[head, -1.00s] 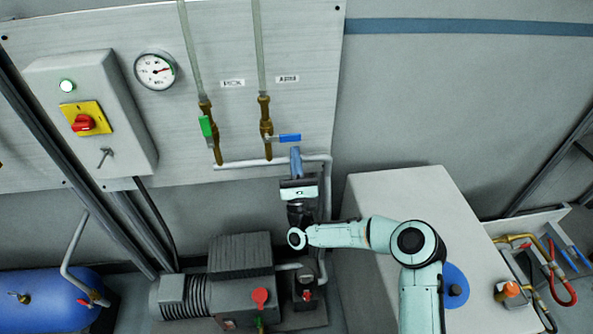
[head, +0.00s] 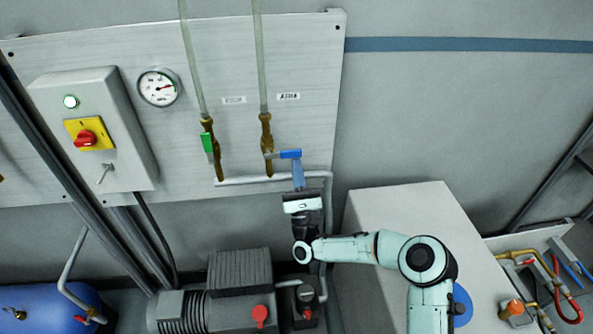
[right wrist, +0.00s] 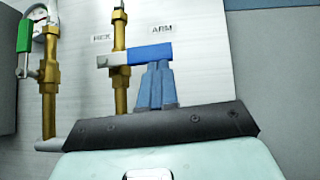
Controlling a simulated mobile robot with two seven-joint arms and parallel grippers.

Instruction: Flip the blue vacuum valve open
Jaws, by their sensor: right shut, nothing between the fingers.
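The blue valve handle (head: 291,154) sticks out to the right, crosswise to its upright brass valve (head: 266,147). It also shows in the right wrist view (right wrist: 150,54), with a grey lever part joining it to the brass body. My right gripper (head: 298,163) is just below the handle, pointing up at it. Its two blue fingers are shut together and empty. In the right wrist view the fingertips (right wrist: 155,64) meet the handle's lower edge; I cannot tell whether they touch it. My left gripper is not in view.
A green-handled valve (head: 207,142) stands left of the blue one. A white pipe (head: 240,180) runs below both valves. A pump (head: 240,275), a control box (head: 95,135) and a pale cabinet (head: 400,210) are nearby. A gauge (head: 158,87) hangs at upper left.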

